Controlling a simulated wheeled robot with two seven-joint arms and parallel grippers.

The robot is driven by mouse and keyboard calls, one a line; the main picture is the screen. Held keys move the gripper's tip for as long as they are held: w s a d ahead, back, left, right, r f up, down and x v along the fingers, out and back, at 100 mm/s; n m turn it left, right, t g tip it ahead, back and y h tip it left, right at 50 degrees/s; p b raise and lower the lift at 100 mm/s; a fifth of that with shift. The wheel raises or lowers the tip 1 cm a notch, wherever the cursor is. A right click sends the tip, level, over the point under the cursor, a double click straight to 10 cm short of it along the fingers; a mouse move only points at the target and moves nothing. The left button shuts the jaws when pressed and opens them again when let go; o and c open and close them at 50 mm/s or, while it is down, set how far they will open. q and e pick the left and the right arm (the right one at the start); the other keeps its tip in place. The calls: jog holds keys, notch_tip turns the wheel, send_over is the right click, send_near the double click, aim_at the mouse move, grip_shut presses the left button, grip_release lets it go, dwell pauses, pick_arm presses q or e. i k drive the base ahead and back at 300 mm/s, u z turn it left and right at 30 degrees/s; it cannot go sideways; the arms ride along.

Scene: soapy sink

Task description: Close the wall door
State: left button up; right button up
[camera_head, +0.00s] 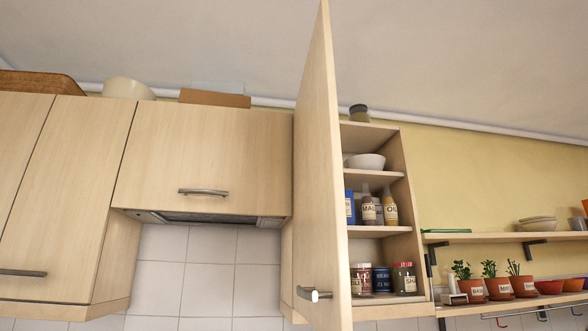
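The wall door (318,180) is a tall light-wood cabinet door that stands open, swung out toward me and seen at a steep angle. Its metal handle (314,294) is near the bottom, on the left-hand face. The open wall cabinet (400,180) behind it shows shelves with a white bowl (366,162), bottles (390,207), jars (404,279) and tins. The door hides the left part of the cabinet's inside. Neither of my grippers is in the picture.
Closed cabinets (205,150) and an extractor hood (210,218) are left of the door. Open shelves (505,237) with potted herbs (496,284) and bowls are on the right. A jar (359,113) stands on top of the cabinet. The space in front of the door looks clear.

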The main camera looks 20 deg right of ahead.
aim_at(322, 290)
jog(key=z, duration=0.4)
jog(key=i, duration=0.75)
jog(key=z, duration=0.45)
